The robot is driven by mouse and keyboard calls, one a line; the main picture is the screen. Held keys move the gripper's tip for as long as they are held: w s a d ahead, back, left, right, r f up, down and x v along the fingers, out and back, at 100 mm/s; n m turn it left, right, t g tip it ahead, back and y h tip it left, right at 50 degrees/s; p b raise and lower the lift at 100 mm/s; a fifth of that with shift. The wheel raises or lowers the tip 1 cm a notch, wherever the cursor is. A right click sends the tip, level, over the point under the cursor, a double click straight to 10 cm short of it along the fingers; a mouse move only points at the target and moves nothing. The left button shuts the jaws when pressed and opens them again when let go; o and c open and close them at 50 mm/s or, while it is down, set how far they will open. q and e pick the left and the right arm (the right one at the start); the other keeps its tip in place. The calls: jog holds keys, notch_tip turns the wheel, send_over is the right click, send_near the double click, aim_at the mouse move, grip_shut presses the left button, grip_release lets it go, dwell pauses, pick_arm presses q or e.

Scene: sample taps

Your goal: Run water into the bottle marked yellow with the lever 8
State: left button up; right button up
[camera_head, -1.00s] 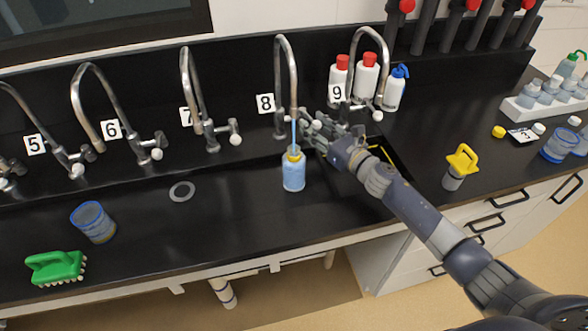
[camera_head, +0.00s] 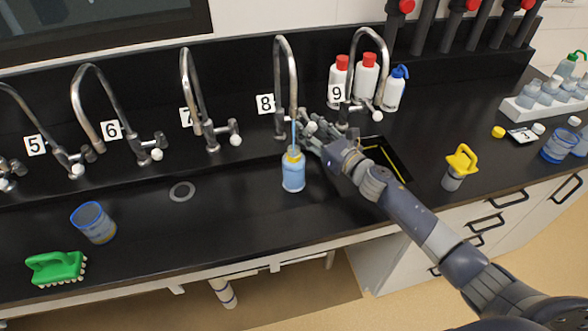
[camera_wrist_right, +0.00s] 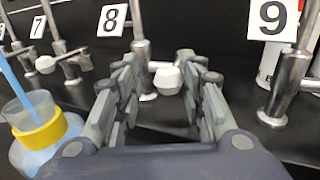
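The bottle with a yellow collar (camera_head: 293,173) stands upright in the trough under tap 8's spout (camera_head: 293,85). A thin light-blue line, which looks like water, runs from the spout into its mouth. The bottle also shows at the left of the right wrist view (camera_wrist_right: 48,132), with blue contents below a clear neck. Lever 8's white knob (camera_wrist_right: 167,79) shows between the spread fingertips of my right gripper (camera_wrist_right: 158,62), with gaps on both sides. In the head view, that gripper (camera_head: 309,139) is beside tap 8, right of the bottle. My left gripper is out of view.
Tap 9 (camera_head: 384,65) and several wash bottles (camera_head: 366,75) stand right of tap 8. Tap 7 (camera_head: 190,85) is to the left. A blue-rimmed beaker (camera_head: 93,222) and a green brush (camera_head: 56,268) are at front left. A yellow-handled tool (camera_head: 460,165) stands on the right.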

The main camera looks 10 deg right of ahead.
jog(key=shift+w+d+b, duration=0.1)
jog(key=shift+d+b, duration=0.1)
jog(key=shift+b, duration=0.1)
jog(key=shift+v, duration=3.5)
